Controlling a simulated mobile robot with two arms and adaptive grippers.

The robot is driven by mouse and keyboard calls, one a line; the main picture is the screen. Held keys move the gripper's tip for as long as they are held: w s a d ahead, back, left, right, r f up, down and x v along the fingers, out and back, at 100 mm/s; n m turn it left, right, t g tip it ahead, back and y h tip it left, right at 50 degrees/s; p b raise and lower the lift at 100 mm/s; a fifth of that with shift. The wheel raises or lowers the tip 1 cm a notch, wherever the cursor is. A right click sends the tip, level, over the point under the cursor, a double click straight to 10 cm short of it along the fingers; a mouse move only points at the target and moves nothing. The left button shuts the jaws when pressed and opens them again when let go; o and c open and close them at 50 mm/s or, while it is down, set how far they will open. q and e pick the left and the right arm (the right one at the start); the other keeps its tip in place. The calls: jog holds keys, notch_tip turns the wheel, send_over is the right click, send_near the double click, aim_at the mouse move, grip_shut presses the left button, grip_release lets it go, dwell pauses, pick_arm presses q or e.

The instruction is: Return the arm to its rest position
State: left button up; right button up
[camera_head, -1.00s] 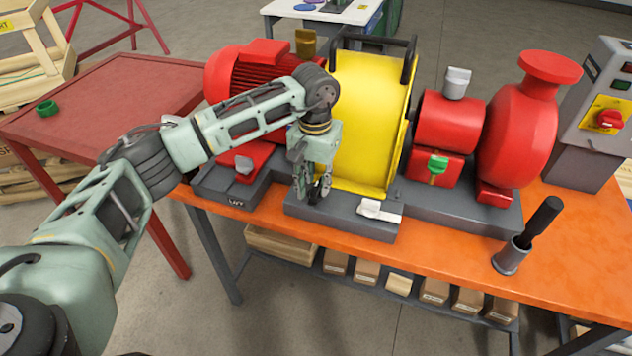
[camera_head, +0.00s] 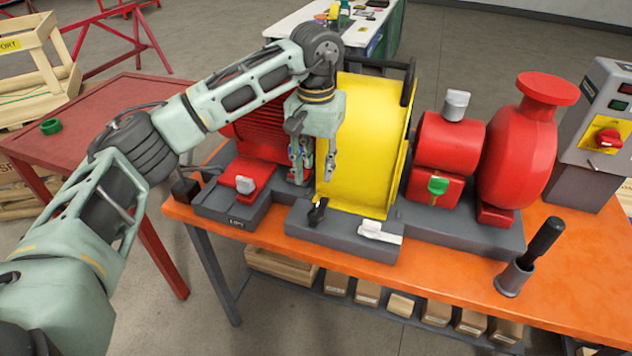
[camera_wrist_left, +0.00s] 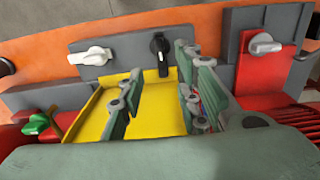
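My left arm reaches in from the left in the head view. Its gripper (camera_head: 314,168) hangs fingers-down in front of the yellow guard (camera_head: 362,140), open with nothing between the fingers. A black latch handle (camera_head: 317,212) stands on the grey base just below the fingertips, apart from them. In the left wrist view, the open fingers (camera_wrist_left: 160,100) show in front of the yellow guard (camera_wrist_left: 92,125), with the black handle (camera_wrist_left: 160,52) beyond the gap. A white latch handle (camera_head: 380,232) lies flat to the right. My right gripper is out of view.
The red motor (camera_head: 262,135) is close behind and left of the gripper. A red pump (camera_head: 518,140), a control box (camera_head: 598,130) and a black-handled tool in a cup (camera_head: 530,245) stand to the right. A red side table (camera_head: 95,115) on the left is mostly bare.

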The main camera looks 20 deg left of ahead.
pick_arm(q)
jog(key=shift+r, duration=0.5)
